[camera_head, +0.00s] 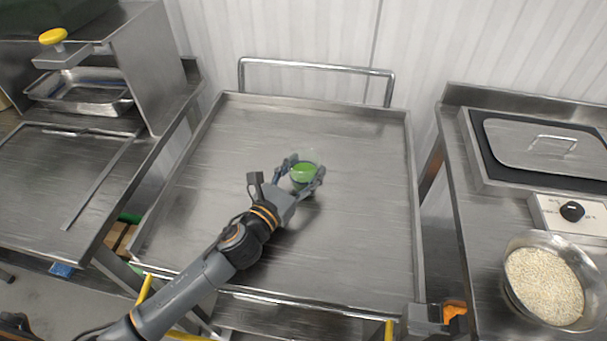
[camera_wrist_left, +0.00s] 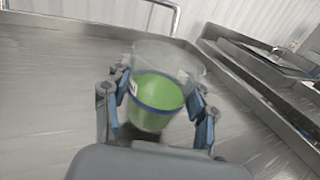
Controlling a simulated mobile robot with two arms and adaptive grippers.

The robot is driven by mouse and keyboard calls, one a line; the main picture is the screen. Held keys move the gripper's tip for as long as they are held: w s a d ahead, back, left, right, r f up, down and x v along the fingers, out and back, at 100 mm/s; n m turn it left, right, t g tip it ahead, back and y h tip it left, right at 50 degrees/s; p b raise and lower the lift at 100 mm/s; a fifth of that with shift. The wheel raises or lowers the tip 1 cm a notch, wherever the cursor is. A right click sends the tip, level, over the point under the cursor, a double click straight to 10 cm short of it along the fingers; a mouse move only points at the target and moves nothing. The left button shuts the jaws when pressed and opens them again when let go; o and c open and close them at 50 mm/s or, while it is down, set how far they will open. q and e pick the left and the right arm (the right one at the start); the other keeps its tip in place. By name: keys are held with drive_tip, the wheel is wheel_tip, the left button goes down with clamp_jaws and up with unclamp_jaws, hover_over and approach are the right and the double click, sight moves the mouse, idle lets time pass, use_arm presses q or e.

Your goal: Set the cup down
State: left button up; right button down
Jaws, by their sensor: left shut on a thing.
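A clear cup (camera_head: 303,175) with green inside is in the middle of the metal cart top (camera_head: 350,235) in the head view. My left gripper (camera_head: 305,177) is shut on the cup, with a finger on each side of it. In the left wrist view the cup (camera_wrist_left: 158,95) shows a clear upper wall, a green lower part and a dark blue band, and stands nearly upright between the fingers of the left gripper (camera_wrist_left: 158,108).
The cart top around the cup is clear, with a raised rim and a back rail (camera_head: 315,65). On the right counter are a bowl of rice (camera_head: 508,285), a lidded unit (camera_head: 545,145) and a black knob (camera_head: 572,211). A metal tray (camera_head: 80,100) and yellow-knobbed press (camera_head: 53,37) stand left.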

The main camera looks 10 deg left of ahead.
use_arm(q)
drive_tip(key=shift+f, duration=0.55)
use_arm(e)
drive_tip(key=shift+a+f, duration=0.15)
drive_tip(key=shift+a, duration=0.2)
use_arm(q)
drive_tip(key=shift+f, duration=0.1)
drive_tip(key=shift+f, duration=0.2)
drive_tip(key=o, duration=1.3)
drive_tip(key=shift+r, duration=0.1)
drive_tip(key=shift+o, duration=0.2)
use_arm(e)
drive_tip(key=shift+d+f, duration=0.1)
